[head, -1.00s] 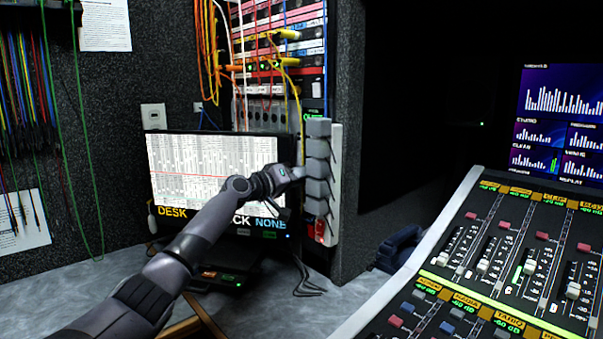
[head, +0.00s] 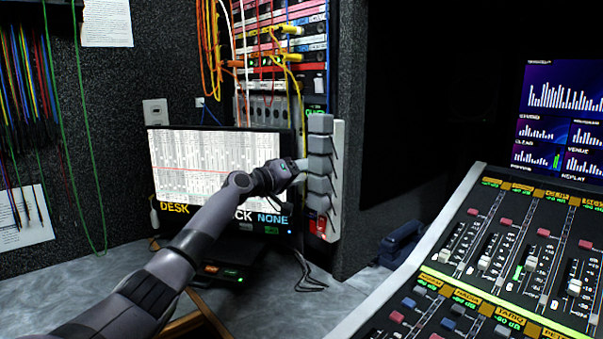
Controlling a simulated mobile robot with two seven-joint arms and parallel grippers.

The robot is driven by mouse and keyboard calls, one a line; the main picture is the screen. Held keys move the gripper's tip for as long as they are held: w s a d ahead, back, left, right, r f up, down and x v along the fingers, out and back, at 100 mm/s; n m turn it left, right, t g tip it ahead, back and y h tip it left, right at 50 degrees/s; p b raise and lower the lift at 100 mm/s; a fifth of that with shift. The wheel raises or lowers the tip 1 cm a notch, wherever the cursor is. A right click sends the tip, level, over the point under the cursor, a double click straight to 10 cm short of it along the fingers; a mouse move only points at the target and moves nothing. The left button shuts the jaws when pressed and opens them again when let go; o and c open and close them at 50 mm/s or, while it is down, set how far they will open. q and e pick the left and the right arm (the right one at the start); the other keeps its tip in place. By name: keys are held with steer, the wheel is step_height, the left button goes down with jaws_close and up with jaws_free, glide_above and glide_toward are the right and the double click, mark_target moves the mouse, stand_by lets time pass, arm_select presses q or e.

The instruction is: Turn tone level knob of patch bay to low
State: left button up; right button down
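The patch bay (head: 285,48) is the rack of coloured rows with orange, yellow, red and white cables, at upper centre in the head view. A grey panel (head: 262,107) with a row of small round fittings sits under its rows. I cannot make out which of them, if any, is the tone level knob, nor its setting. My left gripper (head: 290,170) is in front of the right edge of the monitor, below the patch bay and apart from it. Its fingers are small and dark, so I cannot tell whether they are open. My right gripper is out of view.
A white power strip (head: 334,190) with several grey plugs and a red switch stands just right of my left gripper. The monitor (head: 225,165) is behind my arm. A mixing console (head: 490,250) fills the lower right. Loose cables hang on the left wall.

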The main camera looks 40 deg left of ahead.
arm_select(q)
steer(key=shift+s, duration=0.1)
steer(key=s, duration=0.7)
steer(key=shift+a+b, duration=0.3)
steer(key=shift+a, duration=0.05)
stand_by(0.5)
